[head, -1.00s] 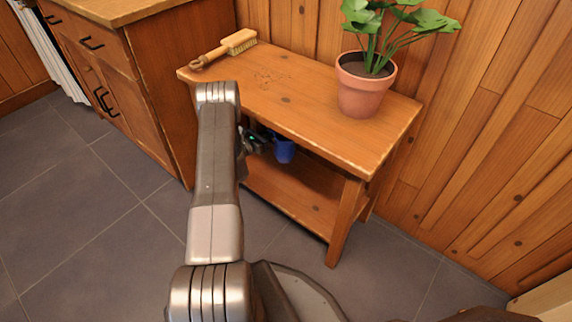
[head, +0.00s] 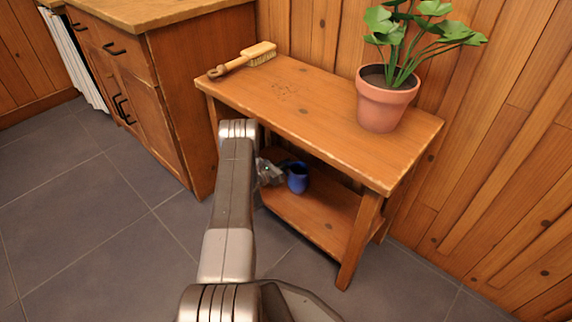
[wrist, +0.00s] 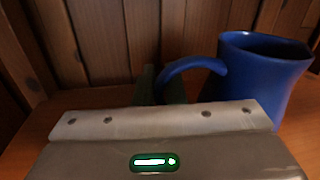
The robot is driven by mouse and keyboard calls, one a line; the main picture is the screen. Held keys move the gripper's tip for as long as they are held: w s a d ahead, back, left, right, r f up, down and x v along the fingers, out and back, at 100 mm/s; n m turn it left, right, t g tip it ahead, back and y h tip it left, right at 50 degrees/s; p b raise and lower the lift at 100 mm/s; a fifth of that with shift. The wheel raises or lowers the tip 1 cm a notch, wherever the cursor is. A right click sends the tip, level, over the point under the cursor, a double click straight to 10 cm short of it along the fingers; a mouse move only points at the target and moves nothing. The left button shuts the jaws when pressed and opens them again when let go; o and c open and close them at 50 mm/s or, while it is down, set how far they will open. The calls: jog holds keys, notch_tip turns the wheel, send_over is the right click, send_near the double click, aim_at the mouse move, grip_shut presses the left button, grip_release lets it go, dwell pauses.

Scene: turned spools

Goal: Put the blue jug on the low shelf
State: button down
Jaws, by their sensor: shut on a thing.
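The blue jug (head: 297,179) is upright at the low shelf (head: 322,222), under the table's top board. In the wrist view the jug (wrist: 262,78) stands at the right, its curved handle pointing left. My gripper (head: 275,174) is left of the jug and shut on its handle; in the wrist view the dark fingers (wrist: 162,86) show at the handle, partly hidden behind the gripper's body. The wooden shelf (wrist: 25,118) also shows in the wrist view. Whether the jug's base touches the shelf is hard to tell.
The table's top board (head: 310,115) is close above my gripper. On it are a wooden brush (head: 245,58) and a potted plant (head: 384,105). A cabinet (head: 170,110) stands to the left. The shelf right of the jug looks clear.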

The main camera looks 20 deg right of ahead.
jog(key=c, duration=1.5)
grip_release()
jog(key=shift+a+r, duration=0.15)
jog(key=p+v, duration=0.3)
jog(key=v, duration=0.8)
jog(key=shift+s+a, duration=0.1)
jog(key=shift+a, duration=0.25)
